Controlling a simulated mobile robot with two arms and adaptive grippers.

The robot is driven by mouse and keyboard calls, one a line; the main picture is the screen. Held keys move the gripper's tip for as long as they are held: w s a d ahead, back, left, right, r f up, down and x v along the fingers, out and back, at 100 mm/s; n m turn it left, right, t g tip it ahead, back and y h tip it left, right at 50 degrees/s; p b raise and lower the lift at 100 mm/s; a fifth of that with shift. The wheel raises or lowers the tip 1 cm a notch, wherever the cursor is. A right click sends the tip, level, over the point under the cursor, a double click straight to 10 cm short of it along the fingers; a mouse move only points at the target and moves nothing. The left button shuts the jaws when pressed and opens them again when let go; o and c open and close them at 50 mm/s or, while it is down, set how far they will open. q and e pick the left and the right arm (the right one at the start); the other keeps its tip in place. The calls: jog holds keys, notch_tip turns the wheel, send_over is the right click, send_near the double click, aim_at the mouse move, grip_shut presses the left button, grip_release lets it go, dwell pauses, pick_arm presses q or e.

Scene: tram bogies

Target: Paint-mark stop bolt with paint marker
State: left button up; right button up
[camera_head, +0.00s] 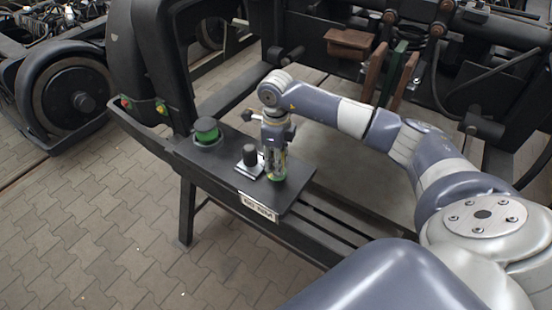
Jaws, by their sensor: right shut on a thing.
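My right gripper (275,173) points down over the dark shelf (292,186) on the bogie frame. It is shut on a slim upright thing, which looks like the paint marker; the fingers hide most of it. Just left of the fingers, a short black cylinder (249,155) stands on a bright metal plate (246,169). I cannot tell whether it is the stop bolt. Farther left on the shelf is a round black holder with a green band (207,132). My left gripper is not in view.
A white label plate (259,207) is on the shelf's front edge. Bolts with yellow and green marks (160,107) sit on the black frame at left. A wheel (75,95) stands farther left. Brown blocks (348,43) and bogie parts fill the back. The paved floor (90,220) at front left is clear.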

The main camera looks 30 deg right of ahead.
jog(key=shift+r+p, duration=1.4)
jog(key=shift+r, duration=1.45)
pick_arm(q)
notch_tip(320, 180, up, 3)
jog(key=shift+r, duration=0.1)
pick_arm(e)
jog(key=shift+a+r+n, duration=0.15)
jog(key=shift+a+n, duration=0.15)
jog(key=shift+n, duration=0.1)
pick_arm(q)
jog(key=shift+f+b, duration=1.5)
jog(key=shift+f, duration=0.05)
pick_arm(e)
jog(key=s+a+r+n, duration=0.2)
jog(key=s+a+n, duration=0.4)
jog(key=n, duration=0.7)
jog(key=s+a+r+n, duration=0.3)
jog(key=s+a+n, duration=0.3)
jog(key=n, duration=0.8)
jog(key=shift+s+a+r+n, duration=0.3)
jog(key=shift+s+r, duration=0.05)
jog(key=shift+s, duration=1.1)
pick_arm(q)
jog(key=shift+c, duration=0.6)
